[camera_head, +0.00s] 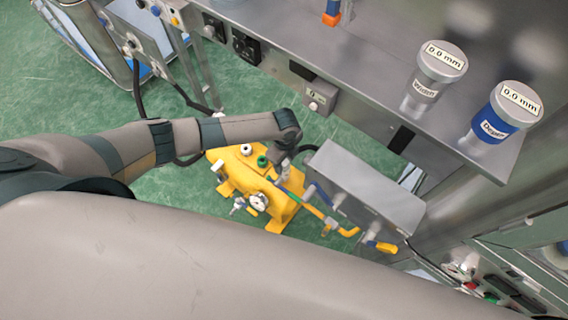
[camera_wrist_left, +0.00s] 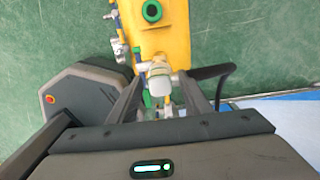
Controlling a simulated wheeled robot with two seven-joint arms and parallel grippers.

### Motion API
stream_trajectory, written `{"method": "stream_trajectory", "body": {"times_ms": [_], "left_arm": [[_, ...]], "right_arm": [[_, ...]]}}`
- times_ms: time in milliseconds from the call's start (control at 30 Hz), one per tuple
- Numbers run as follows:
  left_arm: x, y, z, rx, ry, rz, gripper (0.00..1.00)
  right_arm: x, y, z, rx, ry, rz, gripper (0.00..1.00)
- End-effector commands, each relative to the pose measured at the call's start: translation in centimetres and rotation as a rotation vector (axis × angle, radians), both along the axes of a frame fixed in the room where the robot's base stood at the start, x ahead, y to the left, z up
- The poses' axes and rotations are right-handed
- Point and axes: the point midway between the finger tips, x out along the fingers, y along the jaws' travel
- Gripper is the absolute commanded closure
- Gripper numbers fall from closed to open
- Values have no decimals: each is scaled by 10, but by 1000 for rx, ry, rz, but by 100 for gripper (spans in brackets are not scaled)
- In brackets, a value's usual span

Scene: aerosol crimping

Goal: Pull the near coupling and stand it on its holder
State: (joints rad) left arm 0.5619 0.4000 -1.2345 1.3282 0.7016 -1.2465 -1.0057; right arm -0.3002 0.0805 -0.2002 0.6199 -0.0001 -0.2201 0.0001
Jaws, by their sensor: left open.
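My left gripper (camera_head: 284,160) reaches down beside the yellow unit (camera_head: 229,187), near the left end of the grey metal box (camera_head: 375,175). In the left wrist view my left gripper (camera_wrist_left: 158,106) is open, with its fingers on either side of a pale fitting with a yellowish body (camera_wrist_left: 159,82). A green piece (camera_wrist_left: 146,98) shows beside that fitting. I cannot tell whether the fingers touch it, nor whether this fitting is the near coupling. The holder cannot be made out for sure. My right gripper is not in view.
A pressure gauge (camera_head: 258,201) and a green ring (camera_head: 262,161) sit on the yellow unit. Blue-ended fittings (camera_head: 338,200) and a yellow handle (camera_head: 385,247) are at the grey box. A dark hose (camera_wrist_left: 212,72) runs close to the fingers.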

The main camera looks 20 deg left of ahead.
Motion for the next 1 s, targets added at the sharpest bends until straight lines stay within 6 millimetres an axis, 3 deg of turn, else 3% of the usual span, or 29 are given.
{"method": "stream_trajectory", "body": {"times_ms": [567,700,767,1000], "left_arm": [[0,0,0,0,0,0,55],[0,0,0,0,0,0,89],[0,0,0,0,0,0,100],[0,0,2,0,0,0,100]], "right_arm": [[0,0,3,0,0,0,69],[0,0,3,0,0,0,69],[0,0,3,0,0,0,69],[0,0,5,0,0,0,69]]}}
